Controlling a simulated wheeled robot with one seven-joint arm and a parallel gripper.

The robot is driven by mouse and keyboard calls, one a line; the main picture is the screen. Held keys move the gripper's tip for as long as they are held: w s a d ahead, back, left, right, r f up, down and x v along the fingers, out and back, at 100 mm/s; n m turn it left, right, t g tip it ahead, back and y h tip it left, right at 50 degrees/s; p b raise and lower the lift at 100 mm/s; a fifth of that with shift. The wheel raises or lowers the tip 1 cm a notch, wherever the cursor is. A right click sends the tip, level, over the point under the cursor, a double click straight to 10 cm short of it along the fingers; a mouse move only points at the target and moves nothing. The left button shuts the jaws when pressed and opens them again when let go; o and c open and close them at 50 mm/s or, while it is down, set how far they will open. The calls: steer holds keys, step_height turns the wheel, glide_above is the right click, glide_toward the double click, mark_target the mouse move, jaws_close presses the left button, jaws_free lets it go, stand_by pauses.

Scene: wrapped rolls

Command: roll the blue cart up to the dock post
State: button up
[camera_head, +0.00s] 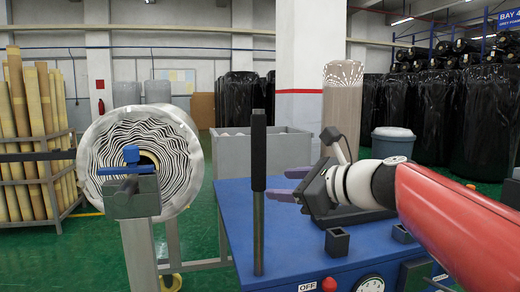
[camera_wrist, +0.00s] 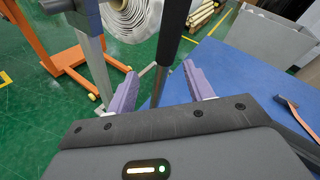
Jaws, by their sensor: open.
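The blue cart (camera_head: 226,215) has a flat blue top, which also fills the right side of the wrist view (camera_wrist: 240,75). An upright handle with a black grip (camera_head: 258,155) and metal stem rises at its left side. My gripper (camera_head: 276,184) is open, its purple fingers pointing left toward the handle. In the wrist view the handle (camera_wrist: 173,30) stands between or just beyond the fingertips (camera_wrist: 162,72); contact is unclear. A grey post (camera_head: 138,245) with a blue clamp stands left of the cart. No label identifies it as the dock post.
A large wrapped roll (camera_head: 165,150) sits behind the grey post. A grey bin (camera_head: 285,150) stands behind the cart. An orange frame (camera_wrist: 60,45) shows at left in the wrist view. Green floor (camera_head: 90,255) is clear at the lower left.

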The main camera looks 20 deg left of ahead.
mark_target(265, 149)
steer(key=w+r+m+y, duration=0.1)
steer(key=r, duration=0.1)
steer(key=w+a+r+m+y, duration=0.1)
steer(key=w+a+r+m, duration=0.1)
steer(key=r, duration=0.1)
steer(key=shift+a+r+m+y, duration=0.25)
steer(key=shift+r+m+y, duration=0.05)
steer(key=shift+r+y, duration=0.1)
steer(key=p+x, duration=0.1)
steer(key=x, duration=0.6)
steer(key=shift+a+p, duration=0.25)
steer(key=shift+p, duration=0.05)
steer(key=shift+w, duration=0.15)
steer(key=shift+c, duration=0.3)
jaws_close()
